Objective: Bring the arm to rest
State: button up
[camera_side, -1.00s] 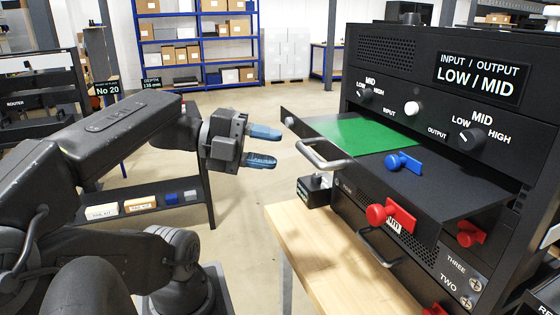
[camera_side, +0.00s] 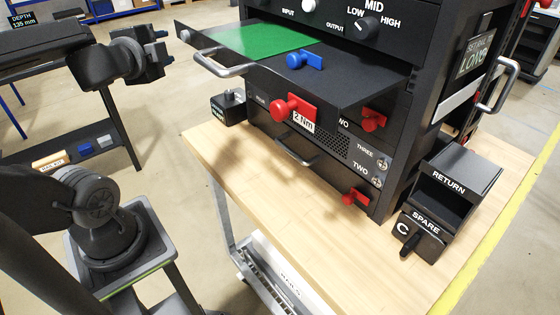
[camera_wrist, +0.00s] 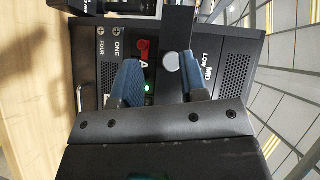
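My gripper (camera_side: 165,47) is at the upper left of the side view, beside the open drawer's left end with a small gap in the picture. Its two blue fingertips are apart with nothing visible between them. In the wrist view the blue fingers of my gripper (camera_wrist: 160,82) also stand apart, with the dark rack front (camera_wrist: 230,70) beyond them. The drawer (camera_side: 370,85) of the rack is pulled out, with a green panel (camera_side: 265,40) and a blue knob (camera_side: 303,61) on it. My arm reaches up from the lower left.
A wooden bench top (camera_side: 300,205) carries the rack. Red knobs (camera_side: 295,107) and a metal handle (camera_side: 217,65) stick out in front. A low shelf (camera_side: 85,140) stands at the left.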

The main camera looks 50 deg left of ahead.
jog(key=s+d+f+n+g+h, duration=0.1)
jog(key=d+f+n+g+h, duration=0.2)
jog(key=d, duration=0.6)
jog(key=s+d+f+n+g+h, duration=0.1)
jog(key=d+f+n+g+h, duration=0.2)
jog(key=d+f+n+h, duration=0.2)
jog(key=d+h, duration=0.2)
jog(key=d, duration=0.2)
jog(key=shift+s+d+g, duration=0.2)
jog(key=shift+s+g, duration=0.05)
jog(key=shift+g, duration=0.05)
dwell(2.7)
